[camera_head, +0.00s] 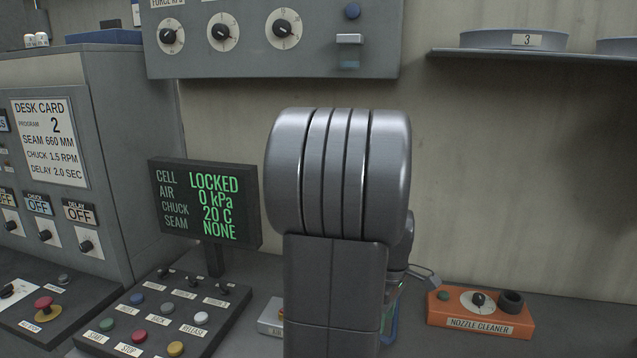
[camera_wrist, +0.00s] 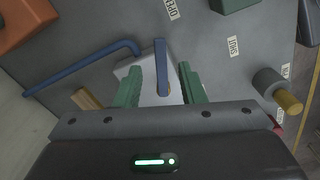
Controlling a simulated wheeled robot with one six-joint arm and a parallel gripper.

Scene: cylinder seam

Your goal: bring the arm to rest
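My arm (camera_head: 337,180) rises in the middle of the head view, with a large silver joint above a dark link. It hides part of the bench and wall behind it. The lever lies over a pale block (camera_wrist: 148,85). I cannot tell how far the fingertips are above the block. I see nothing held.
An orange nozzle cleaner (camera_head: 480,312) sits on the bench at right. A display (camera_head: 205,203) reads LOCKED, 0 kPa, 20 C, NONE. A button panel (camera_head: 165,315) is at front left. The wrist view shows a blue bent rod (camera_wrist: 85,65) and labels OPEN and SHUT.

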